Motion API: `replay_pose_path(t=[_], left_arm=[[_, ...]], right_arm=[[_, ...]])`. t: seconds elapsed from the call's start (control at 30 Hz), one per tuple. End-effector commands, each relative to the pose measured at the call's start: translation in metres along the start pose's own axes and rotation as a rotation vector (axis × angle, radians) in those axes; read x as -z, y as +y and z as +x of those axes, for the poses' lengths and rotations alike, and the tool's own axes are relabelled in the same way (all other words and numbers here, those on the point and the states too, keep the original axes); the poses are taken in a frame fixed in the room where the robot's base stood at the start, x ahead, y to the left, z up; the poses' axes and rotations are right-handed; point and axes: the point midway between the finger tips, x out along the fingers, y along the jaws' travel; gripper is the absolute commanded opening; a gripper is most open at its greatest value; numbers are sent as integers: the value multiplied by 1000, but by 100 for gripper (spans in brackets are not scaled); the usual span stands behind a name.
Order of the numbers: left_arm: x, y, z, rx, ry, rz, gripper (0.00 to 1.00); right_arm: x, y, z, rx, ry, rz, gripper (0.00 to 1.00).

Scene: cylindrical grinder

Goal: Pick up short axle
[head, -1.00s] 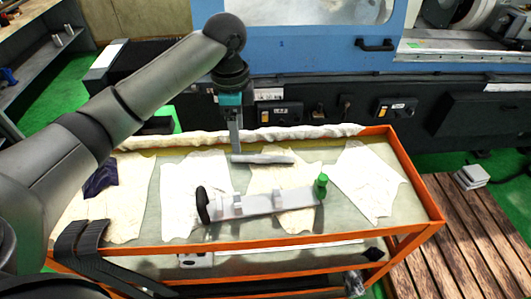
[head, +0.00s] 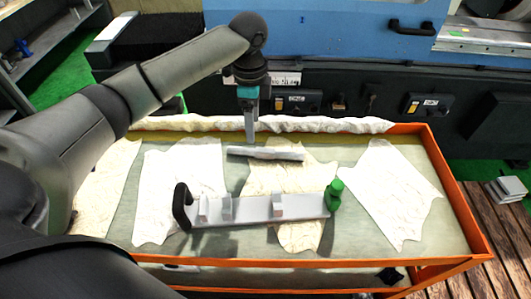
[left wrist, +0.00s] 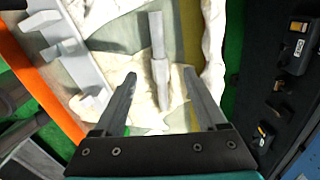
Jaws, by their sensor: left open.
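The short axle is a grey stepped shaft (head: 265,153) lying on the cart's cloth-covered top, towards its back edge. My left gripper (head: 250,138) points down at the axle, just behind its left half in the head view. In the left wrist view the axle (left wrist: 160,68) runs lengthwise between the two open fingers of the left gripper (left wrist: 160,78). Nothing is held. I cannot tell how high the fingertips are above the axle. My right gripper is not in view.
A grey fixture (head: 255,208) with a black handle and green knob lies in front of the axle. The orange cart rim (head: 455,200) surrounds the top. A rolled cloth (head: 340,124) lines the back. The blue and black grinder (head: 350,65) stands close behind.

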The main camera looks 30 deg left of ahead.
Motion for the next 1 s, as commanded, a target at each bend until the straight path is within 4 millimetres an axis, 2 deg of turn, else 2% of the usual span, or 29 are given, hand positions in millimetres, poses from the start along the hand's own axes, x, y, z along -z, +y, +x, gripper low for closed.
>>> replay_pose_path(t=[0.1, 0.37, 0.7, 0.97, 1.0], left_arm=[[0, 1, 23, -3, -1, 0, 74], [0, 1, 42, -1, 0, 1, 74], [-1, 3, 87, -1, 0, 1, 74], [-2, 3, 90, 1, 0, 1, 74], [-1, 3, 90, 1, 0, 1, 72]], right_arm=[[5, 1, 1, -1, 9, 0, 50], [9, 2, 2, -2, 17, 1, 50], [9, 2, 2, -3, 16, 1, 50], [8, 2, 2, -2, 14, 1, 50], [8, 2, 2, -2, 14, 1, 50]])
